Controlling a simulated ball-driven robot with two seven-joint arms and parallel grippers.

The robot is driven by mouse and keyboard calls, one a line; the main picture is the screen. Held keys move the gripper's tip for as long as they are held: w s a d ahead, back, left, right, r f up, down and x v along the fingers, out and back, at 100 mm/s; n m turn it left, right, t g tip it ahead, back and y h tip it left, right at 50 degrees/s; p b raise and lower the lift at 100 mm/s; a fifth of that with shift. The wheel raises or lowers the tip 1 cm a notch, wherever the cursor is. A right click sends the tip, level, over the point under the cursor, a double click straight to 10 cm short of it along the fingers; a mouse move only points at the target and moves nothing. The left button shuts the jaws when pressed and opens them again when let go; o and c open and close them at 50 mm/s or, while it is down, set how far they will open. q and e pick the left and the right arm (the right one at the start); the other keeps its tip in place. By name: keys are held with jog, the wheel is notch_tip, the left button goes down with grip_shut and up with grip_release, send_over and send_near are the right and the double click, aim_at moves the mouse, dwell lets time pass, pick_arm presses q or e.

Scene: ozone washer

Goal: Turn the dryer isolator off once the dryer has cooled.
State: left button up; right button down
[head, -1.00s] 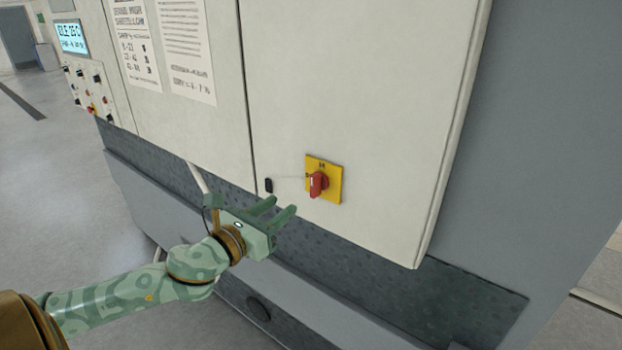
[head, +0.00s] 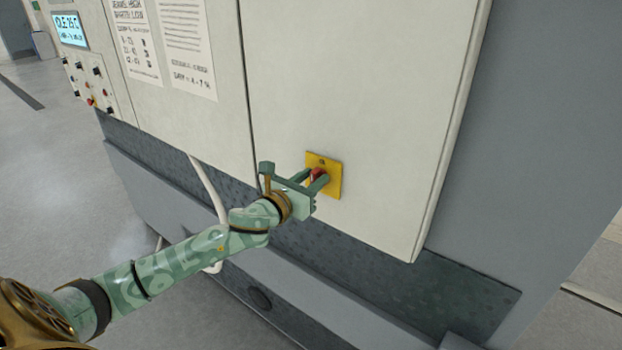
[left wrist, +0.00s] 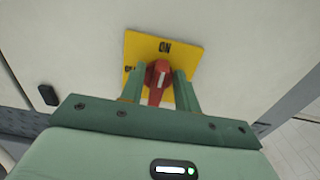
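The dryer isolator is a red rotary handle (left wrist: 158,78) on a yellow square plate (head: 333,184), low on the pale cabinet door. In the left wrist view, the handle's white line points to the ON mark at the plate's top; another mark at its left is partly hidden. My left gripper (head: 321,180) is at the plate, with its two fingers on either side of the handle. In the left wrist view the fingers (left wrist: 160,92) look open, with small gaps beside the handle; I cannot tell whether either touches. My right gripper is not in view.
A lit display (head: 70,30) on the machine's left appears to read idle, 25 °C. Below it is a panel of knobs and buttons (head: 93,85). A small black latch (left wrist: 48,95) sits left of the plate. A pale hose (head: 208,190) hangs below the cabinet.

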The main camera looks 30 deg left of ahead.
pick_arm(q)
grip_shut()
jog(key=n, duration=0.1)
jog(key=n+p, duration=0.1)
jog(key=n, duration=0.1)
jog(key=shift+a+r, duration=0.1)
jog(key=shift+a, duration=0.1)
jog(key=n+p, duration=0.1)
jog(key=n, duration=0.4)
jog(key=f+n+p, duration=0.1)
jog(key=n+p, duration=0.1)
jog(key=n, duration=0.2)
jog(key=a+n+p, duration=0.1)
jog(key=n, duration=0.4)
jog(key=shift+f+n+p, duration=0.25)
jog(key=shift+n+p, duration=0.05)
jog(key=shift+p, duration=0.05)
jog(key=shift+n, duration=0.3)
